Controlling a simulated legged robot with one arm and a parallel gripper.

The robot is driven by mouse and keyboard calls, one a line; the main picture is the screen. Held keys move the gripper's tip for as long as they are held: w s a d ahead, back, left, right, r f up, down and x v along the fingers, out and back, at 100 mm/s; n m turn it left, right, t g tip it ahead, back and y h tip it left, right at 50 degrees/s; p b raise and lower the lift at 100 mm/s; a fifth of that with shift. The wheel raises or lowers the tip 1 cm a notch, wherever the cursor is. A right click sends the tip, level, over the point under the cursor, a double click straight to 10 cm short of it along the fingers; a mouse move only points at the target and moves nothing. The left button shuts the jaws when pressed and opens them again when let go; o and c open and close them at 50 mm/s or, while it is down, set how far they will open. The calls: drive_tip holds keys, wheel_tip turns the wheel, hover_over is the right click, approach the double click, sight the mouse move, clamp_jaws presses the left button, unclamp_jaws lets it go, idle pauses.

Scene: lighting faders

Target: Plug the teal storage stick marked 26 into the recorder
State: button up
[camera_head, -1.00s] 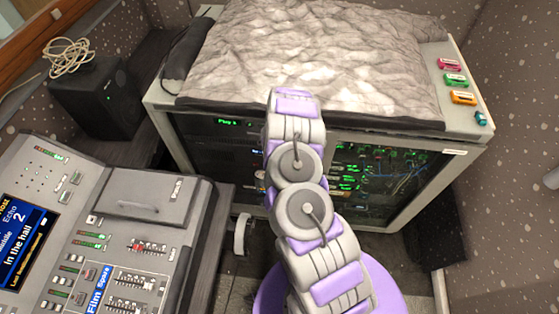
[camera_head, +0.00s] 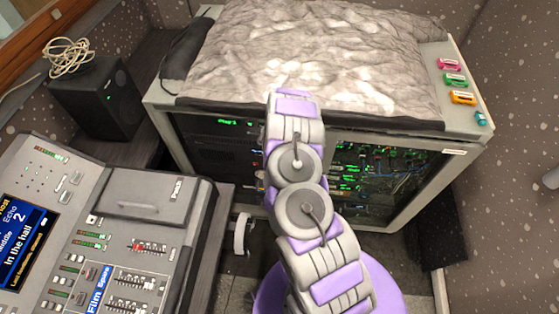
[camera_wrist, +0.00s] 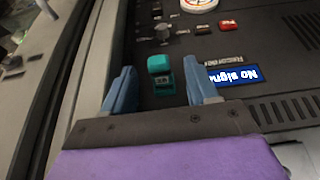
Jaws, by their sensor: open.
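In the wrist view a teal block-shaped piece (camera_wrist: 160,65) stands at a dark panel with a small blue screen (camera_wrist: 234,74), which looks like the recorder. Its marking cannot be read. I cannot tell from here how deep it sits in the panel. My gripper (camera_wrist: 161,75) is open, one blue-grey finger on each side of the teal piece, with gaps showing between them. In the head view a small teal stick (camera_head: 481,118) lies at the right end of the rack top, its number too small to read. My gripper is hidden there behind my arm.
Pink (camera_head: 449,65), green (camera_head: 456,80) and orange (camera_head: 463,97) sticks lie on the rack's right edge. A crumpled grey cover (camera_head: 310,55) spreads over the rack top. A mixing desk (camera_head: 140,210) and a black speaker (camera_head: 98,97) stand at left.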

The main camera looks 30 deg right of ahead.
drive_tip(key=p+v, duration=0.4)
drive_tip(key=v, duration=1.3)
drive_tip(key=a+r+n+y, duration=0.2)
drive_tip(key=a+r+y, duration=0.2)
drive_tip(key=a+r, duration=0.7)
drive_tip(key=s+a+r+n+y, duration=0.25)
drive_tip(key=s+a+r, duration=0.4)
drive_tip(key=r, duration=0.35)
drive_tip(key=s+d+r+g+h, duration=0.1)
drive_tip(key=s+r+g, duration=0.1)
drive_tip(key=s, duration=0.7)
drive_tip(key=s+d+r+n+g+h+b, duration=0.1)
drive_tip(key=s+r, duration=0.4)
drive_tip(key=s, duration=0.5)
drive_tip(key=s+d+r+n+g+h, duration=0.1)
drive_tip(key=s+r, duration=0.3)
drive_tip(key=s, duration=0.6)
drive_tip(key=shift+s+d+g+h, duration=0.2)
drive_tip(key=shift+d+g+h, duration=0.25)
drive_tip(key=shift+g, duration=0.35)
drive_tip(key=shift+r, duration=0.1)
